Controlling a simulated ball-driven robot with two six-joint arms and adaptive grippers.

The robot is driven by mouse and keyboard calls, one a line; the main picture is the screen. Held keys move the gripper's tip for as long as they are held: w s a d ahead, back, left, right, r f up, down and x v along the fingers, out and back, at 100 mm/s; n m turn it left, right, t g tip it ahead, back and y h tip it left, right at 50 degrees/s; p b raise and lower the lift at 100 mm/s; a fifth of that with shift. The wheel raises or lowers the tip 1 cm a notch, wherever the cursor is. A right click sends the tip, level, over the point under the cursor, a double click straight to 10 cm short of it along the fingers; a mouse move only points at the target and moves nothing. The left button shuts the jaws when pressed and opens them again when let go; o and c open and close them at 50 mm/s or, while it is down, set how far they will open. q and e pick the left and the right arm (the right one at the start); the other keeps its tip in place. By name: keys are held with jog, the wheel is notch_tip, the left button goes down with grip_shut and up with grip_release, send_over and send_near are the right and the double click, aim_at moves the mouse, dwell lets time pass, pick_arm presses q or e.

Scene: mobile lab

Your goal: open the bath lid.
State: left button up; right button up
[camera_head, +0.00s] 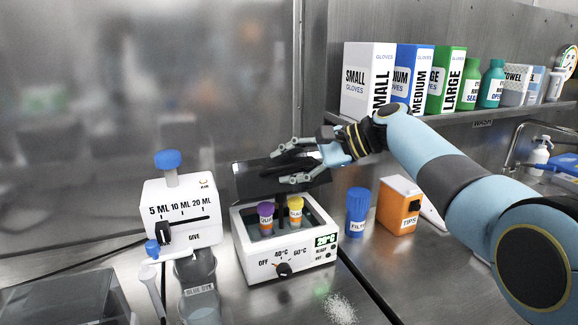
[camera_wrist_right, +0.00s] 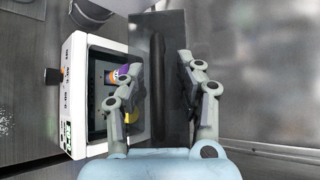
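The bath (camera_head: 283,262) is a white box with a heat knob and a small green display, left of centre in the head view. It also shows on the left of the right wrist view (camera_wrist_right: 79,90). Its dark lid (camera_head: 247,181) stands raised at the back, and the well is uncovered. A purple-capped tube (camera_head: 266,218) and a yellow-capped tube (camera_head: 296,211) stand inside. My right gripper (camera_head: 284,167) is at the raised lid. In the wrist view its fingers are apart, with the lid's dark bar (camera_wrist_right: 157,85) between them and gaps visible. My left gripper is out of view.
A blue-capped filter bottle (camera_head: 357,212) and an orange tips box (camera_head: 398,207) stand right of the bath. A white dispenser (camera_head: 181,212) stands left. White grains (camera_head: 340,308) lie in front. Glove boxes (camera_head: 368,80) line the shelf above.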

jog(key=v, duration=1.2)
jog(key=shift+f, duration=0.1)
